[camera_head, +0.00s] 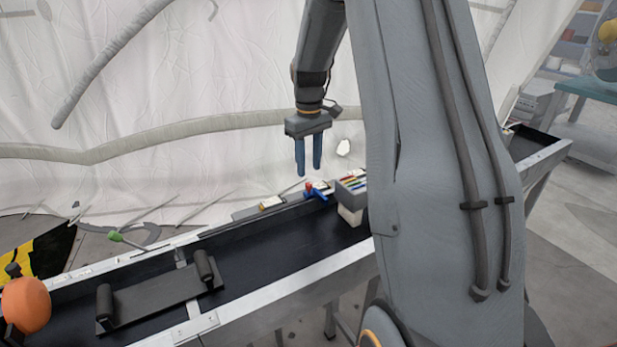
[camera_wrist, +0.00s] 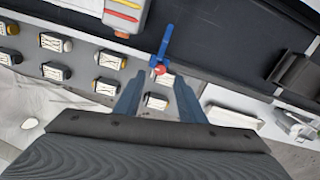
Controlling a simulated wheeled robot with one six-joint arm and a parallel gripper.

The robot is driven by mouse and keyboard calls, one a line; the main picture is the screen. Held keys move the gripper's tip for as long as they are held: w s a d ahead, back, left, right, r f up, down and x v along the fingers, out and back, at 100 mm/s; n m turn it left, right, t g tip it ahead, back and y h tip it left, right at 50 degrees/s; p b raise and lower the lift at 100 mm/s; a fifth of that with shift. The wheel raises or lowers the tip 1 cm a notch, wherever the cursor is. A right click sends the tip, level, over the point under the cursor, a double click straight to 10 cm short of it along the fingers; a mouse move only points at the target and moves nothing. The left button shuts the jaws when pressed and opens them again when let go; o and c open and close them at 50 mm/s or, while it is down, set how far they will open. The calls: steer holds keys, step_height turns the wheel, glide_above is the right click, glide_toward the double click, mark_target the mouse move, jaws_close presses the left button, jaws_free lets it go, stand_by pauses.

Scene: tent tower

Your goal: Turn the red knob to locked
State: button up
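The red knob (camera_head: 309,186) is a small red piece beside a blue lever (camera_head: 318,194) on the far rim of the conveyor. In the wrist view the red knob (camera_wrist: 160,69) lies at the near end of the blue lever (camera_wrist: 166,44), which points up the picture. My gripper (camera_head: 309,172) hangs fingers-down above the knob, apart from it in the head view. Its fingers are spread with nothing between them. In the wrist view my gripper (camera_wrist: 157,78) has its two fingertips on either side below the knob. The locked marking cannot be made out.
The black conveyor (camera_head: 270,245) runs below, with a dark roller bracket (camera_head: 155,299) on it. A box with coloured strips (camera_head: 351,186) stands right of the knob. Several labelled switches (camera_wrist: 54,72) line the rim. An orange ball (camera_head: 27,304) is at far left. White tent fabric hangs behind.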

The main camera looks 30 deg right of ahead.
steer(key=shift+r, duration=1.35)
steer(key=s+a+f+m, duration=0.1)
steer(key=s+a+f, duration=0.1)
steer(key=s+a, duration=0.6)
steer(key=s+a+f+m+t, duration=0.1)
steer(key=s+a+f, duration=0.1)
steer(key=s+a, duration=0.7)
steer(key=s, duration=0.6)
steer(key=shift+a+f, duration=0.25)
steer(key=shift+f, duration=0.1)
steer(key=shift+s, duration=0.1)
